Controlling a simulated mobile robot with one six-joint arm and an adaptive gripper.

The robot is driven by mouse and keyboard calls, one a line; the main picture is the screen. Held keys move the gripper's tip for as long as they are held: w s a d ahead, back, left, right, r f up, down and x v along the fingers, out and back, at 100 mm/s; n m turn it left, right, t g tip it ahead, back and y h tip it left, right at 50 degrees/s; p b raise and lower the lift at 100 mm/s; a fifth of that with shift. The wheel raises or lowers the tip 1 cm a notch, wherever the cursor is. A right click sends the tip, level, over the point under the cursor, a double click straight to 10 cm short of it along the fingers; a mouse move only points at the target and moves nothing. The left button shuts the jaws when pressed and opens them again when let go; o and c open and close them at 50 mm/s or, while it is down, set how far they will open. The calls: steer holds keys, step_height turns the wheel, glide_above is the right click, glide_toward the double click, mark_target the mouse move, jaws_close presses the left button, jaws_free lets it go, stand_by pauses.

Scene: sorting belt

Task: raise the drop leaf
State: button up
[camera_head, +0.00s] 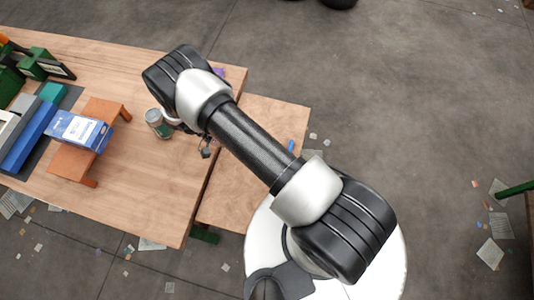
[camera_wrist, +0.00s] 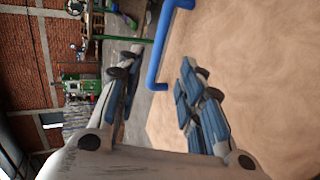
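The wooden drop leaf (camera_head: 245,112) lies along the right side of the tabletop (camera_head: 150,180), with a dark gap between them. It looks lower than the tabletop; its exact tilt is hard to tell. A blue handle (camera_head: 291,145) shows near its outer edge, just beside my forearm. In the wrist view a bent blue bar (camera_wrist: 159,50), which looks like this handle, runs along wood-coloured surface ahead of my fingers. My gripper (camera_wrist: 158,75) is open, its fingers apart with nothing gripped between them. In the head view my gripper is mostly hidden by my arm.
A can (camera_head: 158,123) stands on the tabletop near my wrist. A blue box (camera_head: 78,130) sits on an orange stand (camera_head: 113,106) farther left, with green items at the far left. A small purple item (camera_head: 218,72) lies by the table's edge. Floor beyond the leaf is open, with scattered papers.

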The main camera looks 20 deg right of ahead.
steer(key=shift+v, duration=1.2)
step_height(320, 180, up, 23)
steer(key=w+d+n+t+y, duration=0.2)
steer(key=n+t+y, duration=0.1)
steer(key=y, duration=0.3)
steer(key=s+d+r+n+t+y, duration=0.3)
steer(key=s+r+t, duration=0.6)
steer(key=s+r, duration=0.5)
steer(key=shift+s+n+t+y, duration=0.4)
steer(key=shift+s+n+y, duration=0.2)
steer(key=shift+n, duration=0.2)
